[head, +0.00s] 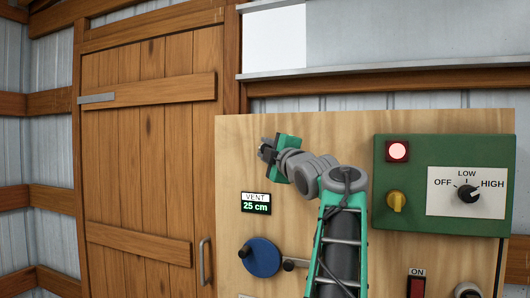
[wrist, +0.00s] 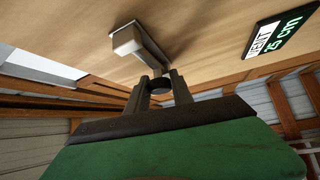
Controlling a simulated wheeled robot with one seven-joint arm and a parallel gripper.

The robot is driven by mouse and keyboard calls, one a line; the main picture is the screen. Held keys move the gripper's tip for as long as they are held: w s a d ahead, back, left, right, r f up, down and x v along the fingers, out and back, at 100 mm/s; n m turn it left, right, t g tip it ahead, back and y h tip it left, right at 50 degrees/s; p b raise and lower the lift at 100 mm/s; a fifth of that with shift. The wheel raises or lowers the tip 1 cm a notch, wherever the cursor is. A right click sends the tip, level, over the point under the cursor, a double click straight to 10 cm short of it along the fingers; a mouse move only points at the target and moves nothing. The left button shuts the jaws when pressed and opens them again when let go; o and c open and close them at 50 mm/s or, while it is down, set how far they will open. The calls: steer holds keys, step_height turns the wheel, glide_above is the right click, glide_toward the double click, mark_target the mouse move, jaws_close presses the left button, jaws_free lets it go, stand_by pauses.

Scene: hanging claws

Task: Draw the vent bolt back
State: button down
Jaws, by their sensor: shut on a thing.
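My gripper (head: 267,150) is in front of the upper left of the plywood panel in the head view, above the vent display (head: 256,203), which reads 25 cm. In the wrist view my gripper (wrist: 161,86) has its two fingers closed on a dark round knob (wrist: 160,83). The knob sits at the near end of a grey metal bar (wrist: 150,50) on the plywood, which I take for the vent bolt. A pale block (wrist: 127,38) is at the bar's other end. In the head view my gripper and arm hide most of the bolt.
The plywood panel (head: 225,140) carries a green control box (head: 445,145) with a lit red lamp (head: 398,151), a yellow knob (head: 397,201) and a dial (head: 468,194). A blue disc (head: 262,257) is lower left. A wooden door (head: 145,150) stands to the left.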

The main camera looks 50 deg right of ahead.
steer(key=shift+w+a, duration=0.1)
steer(key=c, duration=1.6)
jaws_free()
steer(key=o, duration=0.3)
steer(key=shift+w, duration=0.2)
steer(key=shift+o, duration=1)
steer(key=shift+s, duration=0.1)
steer(key=b+v, duration=0.3)
steer(key=v, duration=0.5)
